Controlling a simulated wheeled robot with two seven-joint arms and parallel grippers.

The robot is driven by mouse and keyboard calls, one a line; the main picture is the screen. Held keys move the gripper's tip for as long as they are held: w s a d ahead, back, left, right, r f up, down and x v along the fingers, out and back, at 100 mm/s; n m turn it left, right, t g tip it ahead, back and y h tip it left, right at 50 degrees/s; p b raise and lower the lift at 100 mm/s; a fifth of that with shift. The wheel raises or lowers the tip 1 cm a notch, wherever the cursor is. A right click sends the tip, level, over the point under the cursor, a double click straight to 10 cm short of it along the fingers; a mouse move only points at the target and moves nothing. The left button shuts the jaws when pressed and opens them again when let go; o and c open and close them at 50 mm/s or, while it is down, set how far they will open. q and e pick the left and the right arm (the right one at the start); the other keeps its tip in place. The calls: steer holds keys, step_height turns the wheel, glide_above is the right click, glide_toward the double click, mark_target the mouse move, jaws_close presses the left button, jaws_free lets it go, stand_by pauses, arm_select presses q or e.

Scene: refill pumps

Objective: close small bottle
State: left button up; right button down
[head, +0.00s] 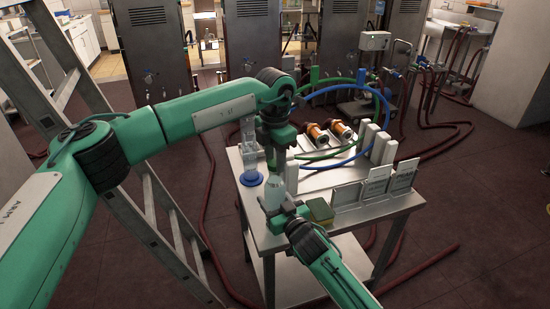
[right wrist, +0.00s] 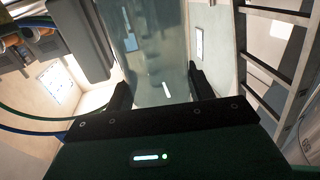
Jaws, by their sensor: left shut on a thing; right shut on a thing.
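A small translucent bottle (head: 274,190) stands out at the front left of the metal table (head: 330,220). My right gripper (head: 281,205) is shut around its lower body from the front. In the right wrist view the bottle (right wrist: 155,60) fills the space between the two dark fingers (right wrist: 160,95). My left gripper (head: 278,158) comes down from above and is shut at the top of the bottle. What it grips is mostly hidden, probably the bottle's cap; I cannot tell whether the cap is seated.
A clear container on a blue base (head: 250,178) stands close left of the grippers. A ladder (head: 165,210) stands left.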

arm_select(q)
steer(key=m, duration=0.3)
steer(key=shift+m, duration=0.3)
steer(key=o, duration=1.1)
steer(key=shift+o, duration=0.2)
step_height(320, 180, up, 12)
arm_select(e)
steer(key=shift+c, duration=2.2)
jaws_free()
